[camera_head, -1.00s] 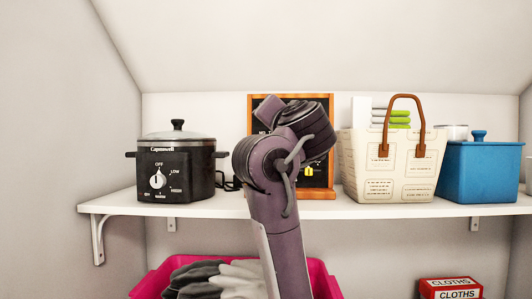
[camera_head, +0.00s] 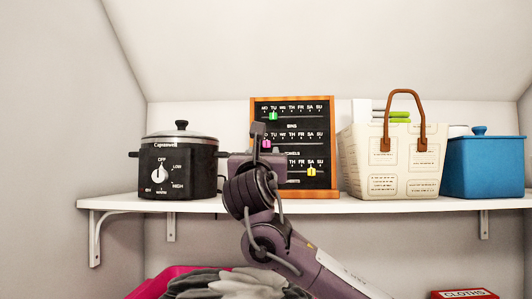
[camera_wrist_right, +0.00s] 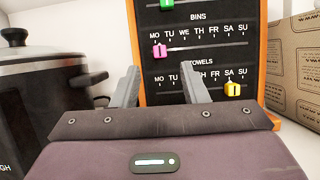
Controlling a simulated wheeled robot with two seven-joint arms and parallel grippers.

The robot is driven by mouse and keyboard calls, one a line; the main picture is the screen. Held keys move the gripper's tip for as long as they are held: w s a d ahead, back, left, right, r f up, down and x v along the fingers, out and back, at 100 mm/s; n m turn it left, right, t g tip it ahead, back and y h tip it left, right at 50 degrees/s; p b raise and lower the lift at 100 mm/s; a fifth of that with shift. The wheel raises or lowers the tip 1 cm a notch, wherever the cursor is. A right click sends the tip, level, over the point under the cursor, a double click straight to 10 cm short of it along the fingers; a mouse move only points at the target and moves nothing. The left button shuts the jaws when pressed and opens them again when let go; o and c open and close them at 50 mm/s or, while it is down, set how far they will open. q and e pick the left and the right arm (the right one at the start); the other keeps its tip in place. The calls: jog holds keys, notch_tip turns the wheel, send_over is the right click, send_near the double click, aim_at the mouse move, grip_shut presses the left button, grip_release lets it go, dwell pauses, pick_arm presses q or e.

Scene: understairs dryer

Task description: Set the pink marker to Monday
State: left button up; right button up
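The pink marker (camera_head: 266,143) sits on the middle row of the black, orange-framed board (camera_head: 325,150), at the left end under MO. In the right wrist view the pink marker (camera_wrist_right: 160,50) also stands under MO, at the left end of its pale slot. My right gripper (camera_head: 258,132) is in front of the board's lower left. In the wrist view its two fingers (camera_wrist_right: 161,72) are apart and empty, with the marker beyond and slightly above the gap; I see no contact. My left gripper is not in view.
A green marker (camera_head: 273,115) is on the top row under TU, a yellow one (camera_head: 311,171) on the bottom row near SA. A black cooker (camera_head: 178,165) stands left of the board on the white shelf (camera_head: 340,204). A cream basket (camera_head: 375,165) stands close on the right.

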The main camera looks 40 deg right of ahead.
aim_at(266, 143)
jog(key=p+x, duration=0.5)
jog(key=x, duration=0.2)
jog(key=shift+w+d, duration=0.25)
grip_shut()
